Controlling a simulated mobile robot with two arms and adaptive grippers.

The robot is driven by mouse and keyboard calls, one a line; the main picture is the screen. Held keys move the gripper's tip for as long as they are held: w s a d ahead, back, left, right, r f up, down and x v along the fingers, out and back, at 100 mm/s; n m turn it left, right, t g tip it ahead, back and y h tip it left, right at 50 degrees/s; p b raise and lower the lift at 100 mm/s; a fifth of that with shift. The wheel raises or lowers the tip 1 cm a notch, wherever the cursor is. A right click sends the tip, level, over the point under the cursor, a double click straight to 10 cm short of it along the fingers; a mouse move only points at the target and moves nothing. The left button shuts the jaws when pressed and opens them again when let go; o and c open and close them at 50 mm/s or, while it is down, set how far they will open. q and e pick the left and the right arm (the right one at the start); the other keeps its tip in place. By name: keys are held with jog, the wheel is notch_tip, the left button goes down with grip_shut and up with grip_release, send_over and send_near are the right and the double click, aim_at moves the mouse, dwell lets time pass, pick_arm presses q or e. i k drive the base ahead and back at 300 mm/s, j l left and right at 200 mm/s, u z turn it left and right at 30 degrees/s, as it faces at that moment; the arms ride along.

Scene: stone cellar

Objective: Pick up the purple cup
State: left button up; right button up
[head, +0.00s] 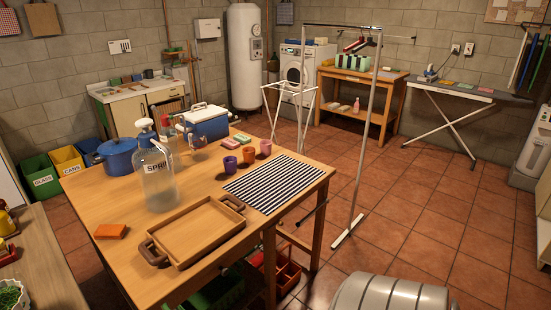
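The purple cup (230,165) stands upright on the wooden table (105,200) in the head view. It is the nearest and leftmost of three small cups in a slanting row, just behind the striped mat (273,183). The middle cup (249,155) is close to its right; its exact shade is hard to tell. An orange cup (265,147) stands at the far right of the row. The purple cup is fully visible, with nothing on it. Neither of my grippers is in view.
A wooden tray (197,228), a glass jug (157,180), a blue pot (117,156), a blue cooler (206,122) and an orange sponge (110,231) share the table. A metal clothes rail (363,130) stands right of it. A grey ribbed object (385,294) is at bottom right.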

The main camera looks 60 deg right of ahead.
aim_at(230, 166)
jog(key=z, duration=1.55)
jog(key=i+l+u, duration=0.05)
